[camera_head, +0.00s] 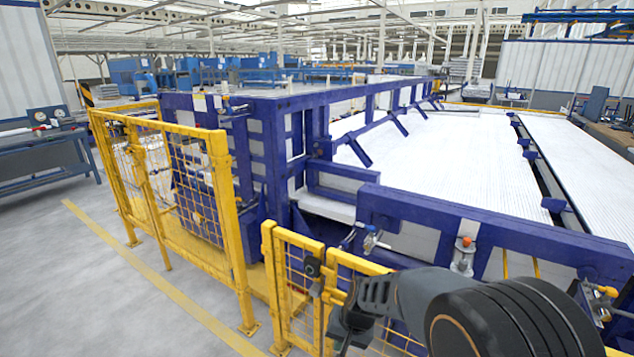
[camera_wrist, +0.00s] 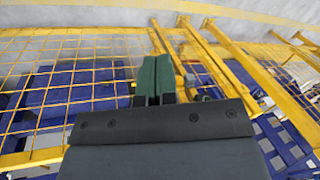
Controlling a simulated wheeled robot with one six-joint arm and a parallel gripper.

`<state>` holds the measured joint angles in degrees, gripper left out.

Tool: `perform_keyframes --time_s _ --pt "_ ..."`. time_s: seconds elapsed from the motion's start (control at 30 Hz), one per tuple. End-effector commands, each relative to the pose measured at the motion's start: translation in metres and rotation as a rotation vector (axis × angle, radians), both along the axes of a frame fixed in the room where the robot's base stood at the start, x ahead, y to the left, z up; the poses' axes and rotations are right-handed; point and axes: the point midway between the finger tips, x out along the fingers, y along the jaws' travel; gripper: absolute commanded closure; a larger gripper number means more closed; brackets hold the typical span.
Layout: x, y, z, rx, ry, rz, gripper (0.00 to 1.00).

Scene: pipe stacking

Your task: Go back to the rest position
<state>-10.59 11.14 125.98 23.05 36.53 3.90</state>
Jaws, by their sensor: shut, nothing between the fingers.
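My gripper (camera_wrist: 154,80) shows in the wrist view as two green fingers pressed together, with nothing between them. Its dark body fills the lower middle of that view. Behind the fingers are yellow mesh fencing and blue machine beams. In the head view my dark arm reaches in from the bottom right, over the yellow fence. The gripper end there is low and partly cut off by the frame, so its fingers are hard to make out.
A yellow mesh fence (camera_head: 192,189) stands in front of a large blue machine frame (camera_head: 240,150). Long white pipes (camera_head: 440,165) lie on its bed. A workbench (camera_head: 40,150) is at the far left. Grey floor (camera_head: 80,280) is open at the left.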

Motion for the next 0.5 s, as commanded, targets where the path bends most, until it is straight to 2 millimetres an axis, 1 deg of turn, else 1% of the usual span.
perform_keyframes --time_s 0.03,0.1,0.2,0.3,0.4,0.5 --pt "-0.022 -0.016 0.019 -0.039 -0.002 0.069 1.0" --pt "-0.05 -0.037 0.038 -0.1 0.004 0.153 1.0" --pt "-0.083 -0.063 0.059 -0.179 -0.005 0.222 1.0" --pt "-0.105 -0.083 0.076 -0.241 -0.039 0.242 1.0" --pt "-0.116 -0.095 0.091 -0.277 -0.103 0.229 1.0" --pt "-0.12 -0.1 0.105 -0.285 -0.162 0.204 1.0"
